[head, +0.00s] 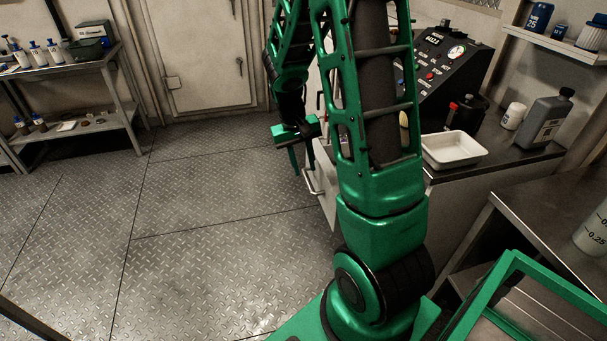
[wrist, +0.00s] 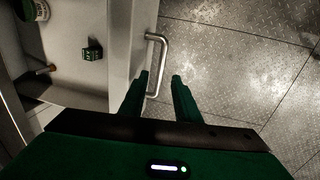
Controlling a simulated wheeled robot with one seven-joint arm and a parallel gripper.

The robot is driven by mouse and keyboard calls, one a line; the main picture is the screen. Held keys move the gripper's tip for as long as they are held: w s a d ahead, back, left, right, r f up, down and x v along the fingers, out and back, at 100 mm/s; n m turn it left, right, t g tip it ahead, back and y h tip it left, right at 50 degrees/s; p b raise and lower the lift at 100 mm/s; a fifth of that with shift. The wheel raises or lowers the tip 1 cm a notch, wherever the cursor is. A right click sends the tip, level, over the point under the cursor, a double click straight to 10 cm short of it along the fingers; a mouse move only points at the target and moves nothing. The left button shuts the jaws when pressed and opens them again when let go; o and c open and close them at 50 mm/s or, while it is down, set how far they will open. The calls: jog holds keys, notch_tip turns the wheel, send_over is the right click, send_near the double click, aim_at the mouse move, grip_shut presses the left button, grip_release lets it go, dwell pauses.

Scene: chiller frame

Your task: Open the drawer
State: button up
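The drawer (head: 324,200) is pulled out from the cabinet under the counter, with its white front toward the open floor. Its metal handle (head: 312,183) shows on that front. In the wrist view, the drawer front (wrist: 124,45) runs down the picture and the bent bar handle (wrist: 163,55) stands off its right side. My gripper (wrist: 160,84) is open, with its two green fingers apart near the handle's lower end. I cannot tell whether they touch it.
Inside the drawer are a small dark green cube (wrist: 93,50), a jar (wrist: 33,10) and a brass-coloured piece (wrist: 46,69). A white tray (head: 452,163) and a grey bottle (head: 546,122) stand on the counter. The floor (head: 200,220) left of the drawer is clear.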

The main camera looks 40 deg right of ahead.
notch_tip(320, 180, up, 6)
jog(key=a, duration=0.1)
jog(key=shift+w, duration=0.25)
jog(key=shift+s, duration=0.1)
dwell(0.3)
jog(key=s+a+r, duration=0.2)
jog(key=s, duration=0.6)
jog(key=s+a+r+m+y, duration=0.1)
jog(key=s+a+r, duration=0.1)
jog(key=s, duration=0.6)
jog(key=s+a+r+t+y, duration=0.1)
jog(key=s+a+r, duration=0.1)
jog(key=s, duration=0.6)
jog(key=shift+r, duration=0.9)
jog(key=shift+w, duration=0.1)
jog(key=shift+w+f, duration=0.25)
jog(key=shift+w, duration=0.25)
